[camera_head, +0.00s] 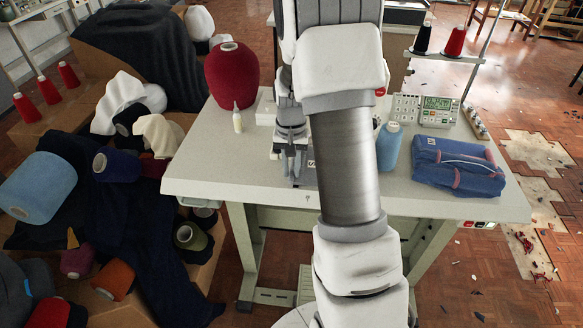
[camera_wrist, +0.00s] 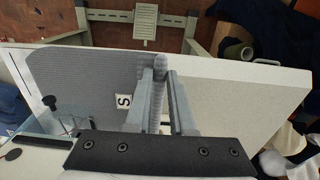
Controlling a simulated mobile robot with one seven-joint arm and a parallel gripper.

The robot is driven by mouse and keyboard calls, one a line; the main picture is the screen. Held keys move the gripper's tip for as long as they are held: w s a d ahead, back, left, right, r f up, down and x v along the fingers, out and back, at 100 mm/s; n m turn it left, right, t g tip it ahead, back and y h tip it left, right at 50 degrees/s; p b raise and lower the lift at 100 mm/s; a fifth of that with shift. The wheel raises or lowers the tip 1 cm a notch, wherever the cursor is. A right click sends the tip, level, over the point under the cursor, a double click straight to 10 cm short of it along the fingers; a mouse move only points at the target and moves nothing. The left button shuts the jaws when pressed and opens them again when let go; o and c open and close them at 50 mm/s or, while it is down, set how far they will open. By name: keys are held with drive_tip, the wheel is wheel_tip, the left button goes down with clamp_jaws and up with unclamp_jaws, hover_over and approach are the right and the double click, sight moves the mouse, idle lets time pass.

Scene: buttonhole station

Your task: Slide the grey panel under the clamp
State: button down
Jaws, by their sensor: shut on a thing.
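The grey panel (camera_wrist: 75,75) is a ribbed cloth lying flat on the white table, seen left of my fingers in the wrist view. My gripper (camera_wrist: 160,88) is shut on a raised fold at the panel's right edge. A white tag marked S (camera_wrist: 124,101) lies by the left finger. In the head view my gripper (camera_head: 291,172) points down over the table's front part; my arm hides most of the panel. The clamp cannot be made out clearly; a black knob (camera_wrist: 48,102) and a clear plate edge show at the wrist view's lower left.
Bare tabletop (camera_wrist: 235,90) lies right of my fingers in the wrist view.

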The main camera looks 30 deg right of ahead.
drive_tip(key=c, duration=0.7)
unclamp_jaws()
wheel_tip(320, 180, up, 17)
drive_tip(key=p, duration=0.1)
drive_tip(key=shift+r+p, duration=0.2)
drive_tip(key=shift+p, duration=0.1)
drive_tip(key=s+a+r+n+t, duration=0.3)
drive_tip(key=s+a+r, duration=0.4)
drive_tip(key=s+a, duration=0.15)
drive_tip(key=s+a+n+t, duration=0.1)
drive_tip(key=s+a+n, duration=0.1)
drive_tip(key=s, duration=0.4)
drive_tip(key=s+a+n+t, duration=0.1)
drive_tip(key=s+a, duration=0.2)
drive_tip(key=s, duration=0.3)
drive_tip(key=shift+s+a+n+t, duration=0.3)
drive_tip(key=shift+s+n, duration=0.05)
drive_tip(key=shift+n, duration=0.05)
